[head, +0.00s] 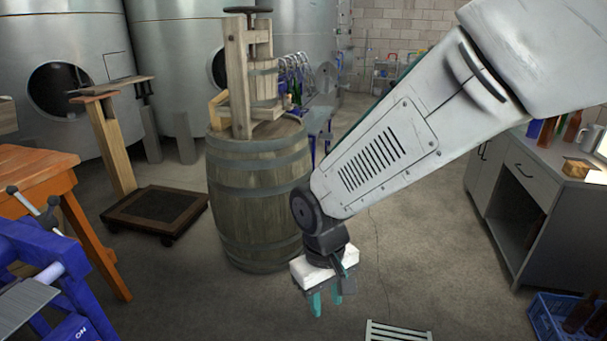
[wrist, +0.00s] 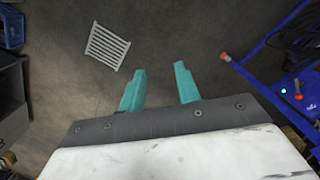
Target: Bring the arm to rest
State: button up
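My arm reaches in from the upper right of the head view and slopes down to the left. My gripper (head: 331,303) hangs at its end, pointing down above the concrete floor, in front of the wooden barrel (head: 254,200). In the wrist view, the two teal fingers of my gripper (wrist: 160,85) stand apart with bare floor between them. The gripper is open and holds nothing. It touches nothing that I can see.
A white slatted grate (head: 398,331) lies on the floor. A blue crate (head: 566,318) with bottles stands at the lower right, by a grey cabinet (head: 535,180). A blue machine (head: 60,265) and an orange table (head: 45,170) are at left. A platform scale (head: 155,210) stands behind.

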jog(key=s+d+r+m, duration=0.2)
jog(key=s+d+r, duration=0.2)
jog(key=d, duration=0.3)
jog(key=s+d+r+m+t, duration=0.1)
jog(key=s+d+r+m, duration=0.1)
jog(key=s+d+r, duration=0.3)
jog(key=s+d+r+m+t, duration=0.1)
jog(key=s+d+r+m, duration=0.1)
jog(key=s+d+r, duration=0.2)
jog(key=d+r, duration=0.3)
jog(key=d, duration=0.3)
jog(key=shift+s+d+y, duration=0.25)
jog(key=shift+s+y, duration=0.05)
jog(key=shift+s, duration=0.1)
